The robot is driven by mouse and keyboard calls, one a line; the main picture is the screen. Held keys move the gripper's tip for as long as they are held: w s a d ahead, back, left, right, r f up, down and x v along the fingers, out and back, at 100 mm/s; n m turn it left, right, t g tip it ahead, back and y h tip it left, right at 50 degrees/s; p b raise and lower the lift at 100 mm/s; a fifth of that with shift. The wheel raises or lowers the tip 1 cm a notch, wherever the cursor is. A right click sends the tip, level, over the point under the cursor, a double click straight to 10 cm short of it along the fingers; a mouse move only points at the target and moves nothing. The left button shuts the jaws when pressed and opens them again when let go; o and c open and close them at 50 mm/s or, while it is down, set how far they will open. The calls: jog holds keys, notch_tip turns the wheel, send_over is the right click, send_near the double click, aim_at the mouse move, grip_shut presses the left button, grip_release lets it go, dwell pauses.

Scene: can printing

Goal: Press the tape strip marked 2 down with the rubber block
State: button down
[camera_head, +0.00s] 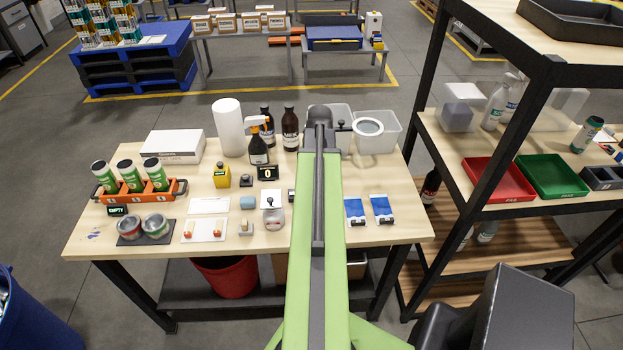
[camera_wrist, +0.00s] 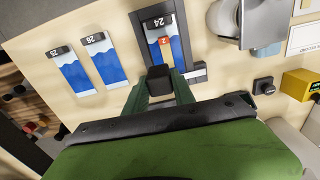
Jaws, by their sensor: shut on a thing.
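In the wrist view my gripper (camera_wrist: 160,88) is shut on a small black block (camera_wrist: 158,72), which looks like the rubber block. The block is just below the lower end of a blue and white print marked 24 (camera_wrist: 158,22). This print lies in a dark grey frame (camera_wrist: 187,45). A tape strip (camera_wrist: 164,41) with an orange end lies on the print; its mark is too small to read surely. The block is near the strip's lower end, and I cannot tell whether they touch. In the head view my arm hides the gripper, block and this print.
Two more blue prints, marked 25 (camera_wrist: 72,72) and 26 (camera_wrist: 103,58), lie beside the frame. Cans in an orange rack (camera_head: 140,192), bottles (camera_head: 290,128) and a yellow container (camera_head: 221,176) stand around the table.

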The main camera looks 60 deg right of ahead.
jog(key=f+b, duration=0.2)
jog(key=w+f+b, duration=0.1)
jog(key=f+b, duration=0.1)
jog(key=a+f+b, duration=0.1)
jog(key=f+b, duration=0.1)
jog(key=shift+w, duration=0.3)
jog(key=shift+a+f+b, duration=0.1)
jog(key=shift+f+b, duration=0.45)
jog(key=shift+f, duration=0.05)
dwell(1.9)
notch_tip(320, 180, up, 7)
jog(key=p, duration=0.7)
